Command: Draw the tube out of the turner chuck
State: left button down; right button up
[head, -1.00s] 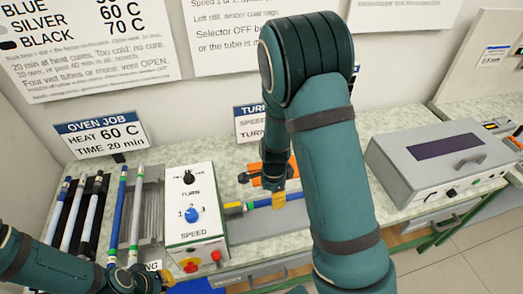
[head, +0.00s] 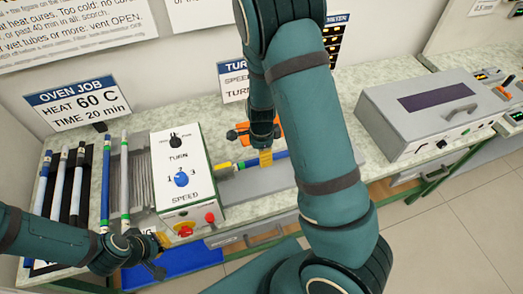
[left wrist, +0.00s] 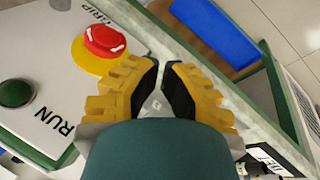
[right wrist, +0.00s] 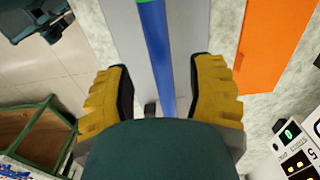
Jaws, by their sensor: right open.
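The turner (head: 163,168) is a white box with a TURN dial and a SPEED knob. A blue tube (head: 281,161) extends right from it, with a yellow part at the turner's side. The chuck's grip is hard to make out. My right gripper (head: 264,158) is over the tube. In the right wrist view the tube (right wrist: 158,50) runs between the open, well-spaced fingers of that gripper (right wrist: 160,85). My left gripper (head: 158,258) is low at the turner's front edge, fingertips nearly together and empty. A red button (left wrist: 105,40) marked GRIP is beside it in the left wrist view.
A rack of several tubes (head: 75,190) stands left of the turner. An orange piece (right wrist: 275,45) lies beside the tube. A grey box with a handle (head: 435,110) stands at the right. A blue bin (head: 185,262) is below the bench front.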

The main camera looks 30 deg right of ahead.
aim_at(280, 155)
jog(key=shift+f+b, duration=1.4)
jog(key=shift+f, duration=0.95)
jog(key=shift+o, duration=0.2)
jog(key=c, duration=0.9)
jog(key=shift+c, duration=0.2)
jog(key=shift+d, duration=0.1)
jog(key=shift+s+d+r, duration=0.1)
jog(key=shift+s+d, duration=0.15)
jog(key=shift+d, duration=0.75)
jog(key=shift+s+d+f, duration=0.1)
jog(key=shift+s+d, duration=0.15)
jog(key=shift+d, duration=0.8)
jog(key=shift+s+d+r, duration=0.1)
jog(key=shift+s+d, duration=0.15)
jog(key=shift+d, duration=0.75)
